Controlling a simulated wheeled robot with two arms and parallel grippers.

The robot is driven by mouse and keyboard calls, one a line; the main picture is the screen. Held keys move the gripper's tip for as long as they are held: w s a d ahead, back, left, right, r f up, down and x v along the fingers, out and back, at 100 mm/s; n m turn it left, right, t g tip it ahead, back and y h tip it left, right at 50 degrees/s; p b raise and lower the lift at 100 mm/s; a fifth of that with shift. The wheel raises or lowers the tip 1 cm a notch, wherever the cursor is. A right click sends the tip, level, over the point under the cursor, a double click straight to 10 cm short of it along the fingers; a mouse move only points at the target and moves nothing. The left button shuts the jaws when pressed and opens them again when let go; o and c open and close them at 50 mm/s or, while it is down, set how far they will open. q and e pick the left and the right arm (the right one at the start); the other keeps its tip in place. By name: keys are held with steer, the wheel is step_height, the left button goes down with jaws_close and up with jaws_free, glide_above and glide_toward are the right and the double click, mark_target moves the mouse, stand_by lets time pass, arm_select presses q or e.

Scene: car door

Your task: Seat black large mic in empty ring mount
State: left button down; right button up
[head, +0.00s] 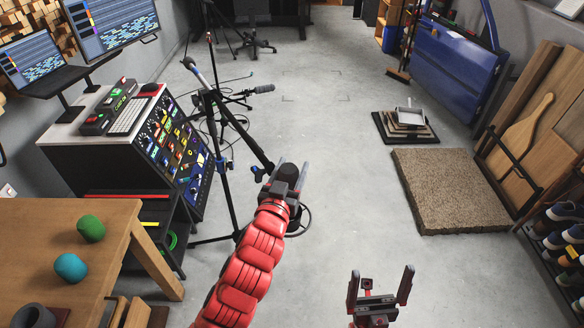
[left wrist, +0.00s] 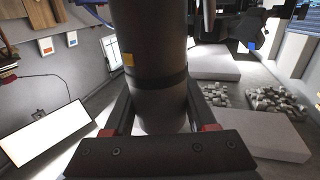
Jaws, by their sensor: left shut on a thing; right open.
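My left gripper (head: 288,178) is shut on the black large mic (left wrist: 150,50), beside the mic stands. In the left wrist view the mic is a thick dark cylinder with a small yellow mark, standing lengthwise between the fingers. In the head view its dark end (head: 288,170) shows between the fingers. A dark tripod stand (head: 222,150) with booms is just left of the gripper. A dark ring shape (head: 307,220) is partly hidden behind my left arm; I cannot tell whether it is the ring mount. My right gripper (head: 380,284) is open and empty at the bottom.
A smaller mic (head: 263,89) sits on a boom behind the gripper. A mixing console (head: 175,140) and a wooden table (head: 60,220) stand at the left. A brown mat (head: 447,190) and a blue car door (head: 445,60) are at the right. The middle floor is clear.

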arm_select(q)
steer(key=shift+f+b, duration=1.65)
steer(key=shift+f, duration=0.35)
steer(key=shift+c, duration=0.6)
jaws_free()
steer(key=shift+s, duration=0.1)
steer(key=shift+s+a, duration=0.15)
steer(key=shift+s, duration=0.2)
steer(key=shift+v, duration=1.25)
steer(key=p+v, duration=1)
steer(key=v, duration=0.4)
steer(key=shift+p, duration=0.4)
